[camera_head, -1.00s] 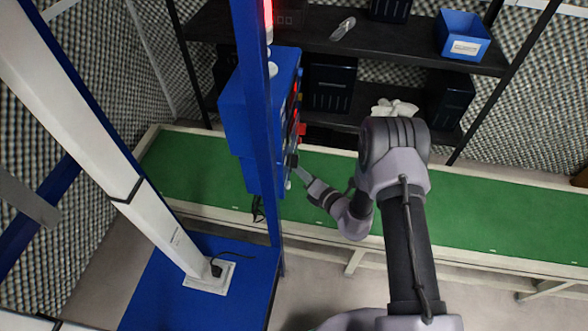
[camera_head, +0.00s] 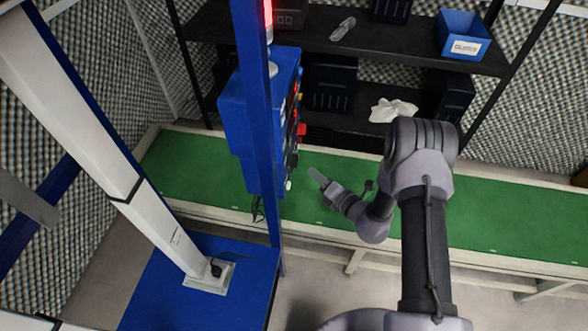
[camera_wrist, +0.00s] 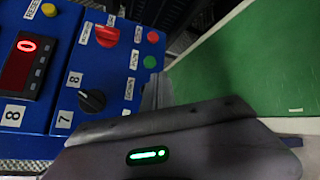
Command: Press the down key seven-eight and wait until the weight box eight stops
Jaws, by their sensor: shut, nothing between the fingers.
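The blue control box (camera_head: 250,110) hangs on a blue post, with its keys facing right. In the wrist view its panel (camera_wrist: 62,60) shows a black rotary knob (camera_wrist: 92,100) between the labels 7 and 8. A green button (camera_wrist: 150,62) and a pale button (camera_wrist: 126,112) sit beside small labels that I cannot read clearly. My gripper (camera_head: 316,175) is shut and empty, to the right of the box and apart from it; its fingers (camera_wrist: 157,92) also show in the wrist view. I cannot identify weight box eight.
A red display (camera_wrist: 22,62) on the panel reads 0. A red lamp (camera_head: 268,14) glows on the post. The green-topped table (camera_head: 460,215) is clear to the right. Behind it, a dark shelf (camera_head: 400,50) holds a blue bin (camera_head: 462,35) and a white cloth (camera_head: 392,110).

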